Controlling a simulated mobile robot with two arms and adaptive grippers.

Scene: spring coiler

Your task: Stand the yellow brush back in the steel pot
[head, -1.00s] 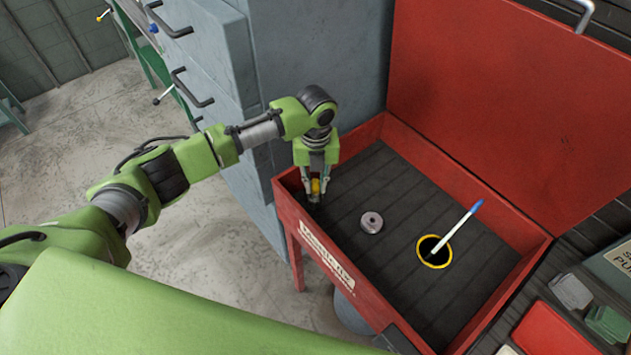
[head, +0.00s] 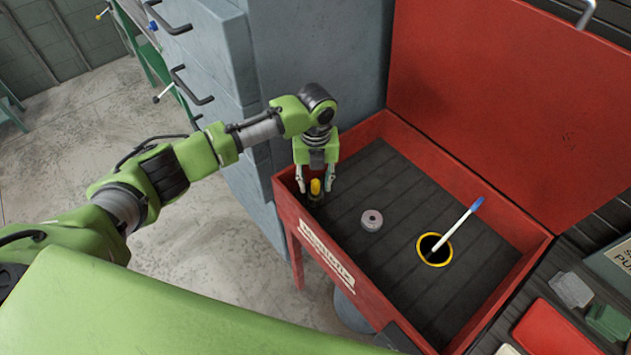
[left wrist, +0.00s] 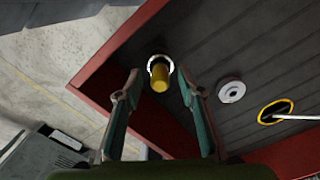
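The yellow brush (head: 315,187) stands in the steel pot (head: 316,200) in the left corner of the red bin. In the left wrist view the yellow brush (left wrist: 160,78) rises from the round pot, whose bright rim (left wrist: 152,64) shows around it. My left gripper (head: 315,188) is open, with one finger on each side of the brush and a gap to each. In the left wrist view the open fingers of my left gripper (left wrist: 158,90) flank the brush. The pot's lower part is partly hidden. My right gripper is not in view.
The red bin (head: 345,272) has a dark slatted floor and a raised lid (head: 500,100). A grey metal disc (head: 372,220) lies mid-floor. A yellow-rimmed hole (head: 420,250) holds a white, blue-tipped stick (head: 455,230). Grey drawers (head: 205,60) stand behind my left arm.

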